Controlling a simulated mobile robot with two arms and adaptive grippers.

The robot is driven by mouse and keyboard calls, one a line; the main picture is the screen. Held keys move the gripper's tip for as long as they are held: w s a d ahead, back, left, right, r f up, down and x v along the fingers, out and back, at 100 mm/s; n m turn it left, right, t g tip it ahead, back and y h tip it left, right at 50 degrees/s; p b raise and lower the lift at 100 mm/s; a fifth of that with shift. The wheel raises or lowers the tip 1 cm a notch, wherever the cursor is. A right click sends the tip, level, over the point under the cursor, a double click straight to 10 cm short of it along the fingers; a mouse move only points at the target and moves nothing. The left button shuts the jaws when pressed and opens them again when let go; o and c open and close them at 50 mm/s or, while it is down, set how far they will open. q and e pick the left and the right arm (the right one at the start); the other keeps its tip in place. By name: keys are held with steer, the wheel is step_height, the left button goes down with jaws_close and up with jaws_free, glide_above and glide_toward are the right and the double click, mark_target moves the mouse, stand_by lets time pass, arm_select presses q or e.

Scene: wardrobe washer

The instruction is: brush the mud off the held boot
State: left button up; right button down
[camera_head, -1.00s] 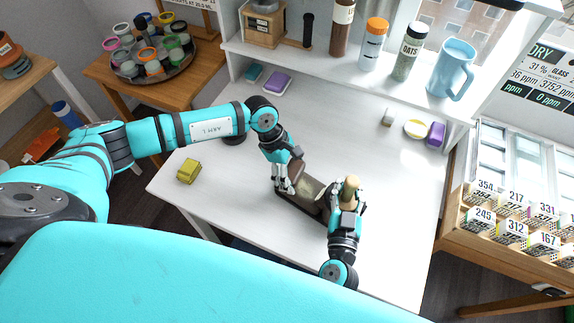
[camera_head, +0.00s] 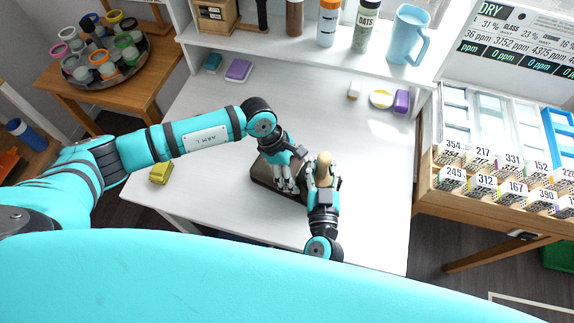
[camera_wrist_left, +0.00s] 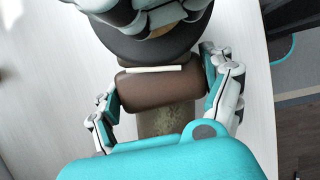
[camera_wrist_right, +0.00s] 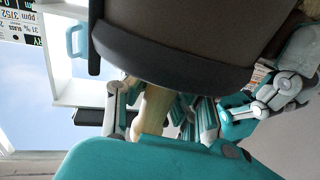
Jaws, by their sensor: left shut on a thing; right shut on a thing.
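The dark brown boot (camera_head: 265,174) lies on its side low over the white table. My left gripper (camera_head: 286,186) is shut on it, and its fingers flank the brown leather (camera_wrist_left: 160,84) in the left wrist view. A dull olive-brown mud patch (camera_wrist_left: 168,120) shows there. My right gripper (camera_head: 322,182) is shut on a brush with a pale wooden handle (camera_head: 324,160), close beside the boot's right end. The handle (camera_wrist_right: 152,108) also shows in the right wrist view, where the boot's dark sole side (camera_wrist_right: 170,50) looms. Bristles and any contact are hidden.
A yellow block (camera_head: 161,172) lies at the table's left edge. A shelf with bottles and a blue jug (camera_head: 408,35) stands behind. The right table area is clear.

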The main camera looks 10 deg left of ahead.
mark_target(265, 162)
arm_select(q)
steer(key=a, duration=0.3)
steer(key=w+a, duration=0.1)
steer(key=a, duration=0.3)
steer(key=w+a, duration=0.1)
steer(key=a, duration=0.2)
steer(key=shift+w+a, duration=0.15)
steer(key=shift+w, duration=0.1)
steer(key=shift+w+a, duration=0.1)
steer(key=shift+w, duration=0.15)
steer(key=shift+s+d, duration=0.45)
steer(key=shift+d, duration=1.3)
steer(key=shift+s+d, duration=0.45)
steer(key=shift+d, duration=1.35)
steer(key=shift+s+d, duration=0.45)
steer(key=shift+d, duration=1.3)
steer(key=shift+w+a, duration=0.45)
steer(key=shift+a, duration=1.3)
steer(key=shift+w+a, duration=0.4)
steer(key=shift+a, duration=1.35)
steer(key=shift+w+a, duration=0.45)
steer(key=shift+a, duration=1.3)
step_height(265, 162, up, 2)
steer(key=shift+a+r, duration=0.1)
step_height(265, 162, up, 6)
steer(key=shift+f, duration=0.1)
arm_select(e)
steer(key=c, duration=0.9)
jaws_free()
